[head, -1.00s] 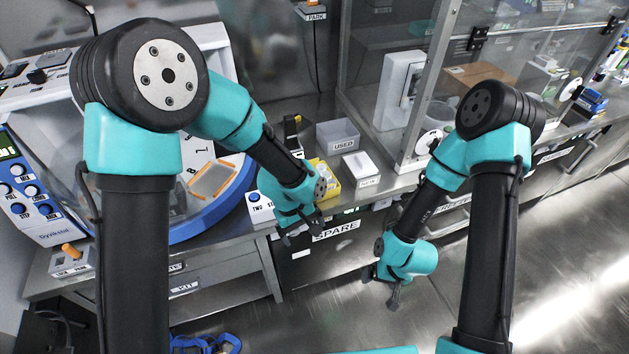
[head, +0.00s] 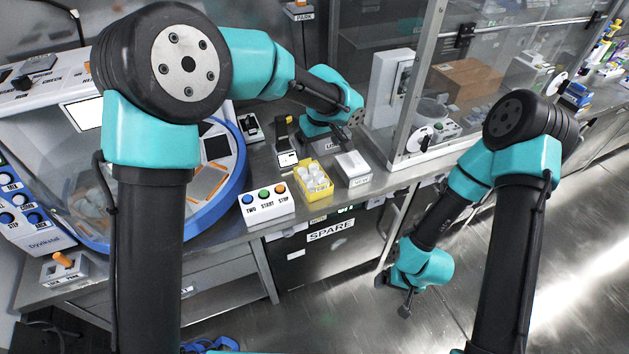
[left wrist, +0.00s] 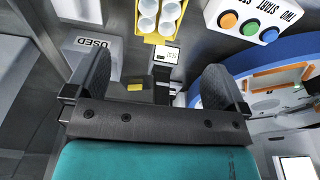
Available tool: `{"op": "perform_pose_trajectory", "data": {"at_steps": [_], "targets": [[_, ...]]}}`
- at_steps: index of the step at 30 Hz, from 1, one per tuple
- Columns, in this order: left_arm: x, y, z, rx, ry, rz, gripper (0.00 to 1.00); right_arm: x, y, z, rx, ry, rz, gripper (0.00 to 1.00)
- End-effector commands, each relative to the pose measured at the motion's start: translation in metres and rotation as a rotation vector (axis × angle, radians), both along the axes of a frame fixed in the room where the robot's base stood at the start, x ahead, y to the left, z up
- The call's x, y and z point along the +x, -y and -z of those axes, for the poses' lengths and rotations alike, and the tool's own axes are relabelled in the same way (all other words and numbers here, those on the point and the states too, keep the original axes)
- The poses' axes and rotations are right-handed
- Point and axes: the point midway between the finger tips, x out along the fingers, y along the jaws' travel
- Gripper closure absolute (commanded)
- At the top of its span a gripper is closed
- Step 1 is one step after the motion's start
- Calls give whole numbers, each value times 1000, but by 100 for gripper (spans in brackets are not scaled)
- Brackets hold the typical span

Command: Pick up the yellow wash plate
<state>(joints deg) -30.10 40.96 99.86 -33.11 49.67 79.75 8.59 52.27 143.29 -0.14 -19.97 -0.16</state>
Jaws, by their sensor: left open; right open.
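A yellow tray (head: 326,189) with several white round cups stands near the bench's front edge; it also shows at the top of the left wrist view (left wrist: 166,39). Behind it is a black stand (head: 283,143) with a white label and a little yellow on top. A small yellow patch (left wrist: 134,87) lies between my left fingers in the left wrist view. I cannot tell which yellow item is the wash plate; no such label is readable. My left gripper (left wrist: 155,82) is open and empty above the bench, just behind the tray. My right gripper (head: 393,296) is open and empty over the floor.
A white box with three buttons (head: 267,206) sits left of the tray. A white block (head: 352,167) stands to its right. The USED bin (left wrist: 92,58) is beside my left gripper. A blue-rimmed round machine (head: 226,197) is at left; a glass cabinet (head: 405,150) stands at right.

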Motion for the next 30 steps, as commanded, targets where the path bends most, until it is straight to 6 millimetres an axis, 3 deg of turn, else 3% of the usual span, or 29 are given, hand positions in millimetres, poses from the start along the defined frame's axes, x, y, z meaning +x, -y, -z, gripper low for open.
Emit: {"op": "perform_pose_trajectory", "data": {"at_steps": [5, 21, 30], "targets": [[2, -1, 17, 2, -3, 3, 0, 0, 0, 0, 0, 0, 0, 12], [14, -7, 106, 0, -3, 2, 0, 0, 0, 0, 0, 0, 0, 12], [16, -8, 120, -1, -1, 1, 0, 0, 0, 0, 0, 0, 0, 12]]}}
